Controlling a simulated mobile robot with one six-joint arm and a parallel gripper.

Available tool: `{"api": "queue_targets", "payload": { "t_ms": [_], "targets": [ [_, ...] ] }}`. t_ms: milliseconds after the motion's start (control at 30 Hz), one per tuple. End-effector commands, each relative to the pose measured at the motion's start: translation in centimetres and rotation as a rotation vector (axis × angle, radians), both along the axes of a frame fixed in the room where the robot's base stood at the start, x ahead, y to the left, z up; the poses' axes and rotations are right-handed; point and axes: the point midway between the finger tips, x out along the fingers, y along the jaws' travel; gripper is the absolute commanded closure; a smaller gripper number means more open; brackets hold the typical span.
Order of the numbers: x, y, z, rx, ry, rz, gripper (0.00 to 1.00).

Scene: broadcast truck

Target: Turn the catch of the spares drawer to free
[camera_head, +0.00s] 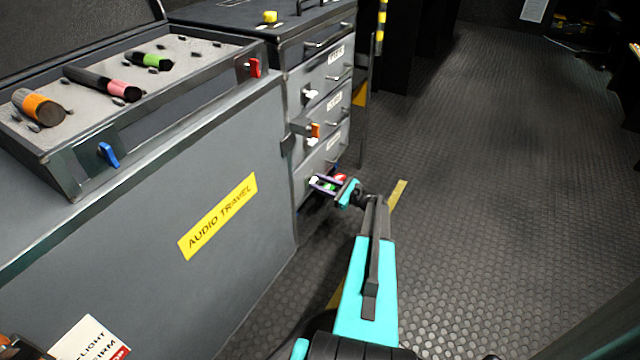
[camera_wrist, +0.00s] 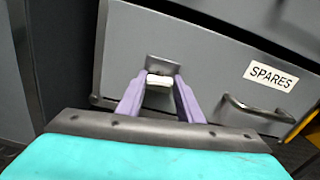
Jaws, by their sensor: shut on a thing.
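The spares drawer (camera_wrist: 210,60) is a grey drawer front in the wrist view, with a white "SPARES" label (camera_wrist: 271,76) and a bar handle (camera_wrist: 256,108) to the right. Its catch (camera_wrist: 159,80) is a small white piece on a grey metal plate. My gripper (camera_wrist: 160,88) has its two purple fingers closed on the catch, one on each side. In the head view my gripper (camera_head: 325,184) is at the lowest drawer of the grey cabinet; the catch is too small there to tell how it is turned.
Drawers above carry a white catch (camera_head: 310,93) and an orange piece (camera_head: 315,131). A grey case marked "AUDIO TRAVEL" (camera_head: 218,216) stands left of my arm, with an open tray (camera_head: 130,120) on top. Studded floor (camera_head: 490,200) to the right is clear.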

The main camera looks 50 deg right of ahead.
Motion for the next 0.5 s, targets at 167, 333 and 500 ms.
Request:
{"api": "queue_targets", "payload": {
  "t_ms": [167,333,500],
  "targets": [
    [-0.09,0.01,-0.05,-0.121,-0.029,-0.001,0.90],
    [-0.09,0.08,-0.12,-0.261,-0.064,-0.001,0.90],
    [-0.10,0.15,-0.19,-0.411,-0.101,0.000,0.90]
  ]
}}
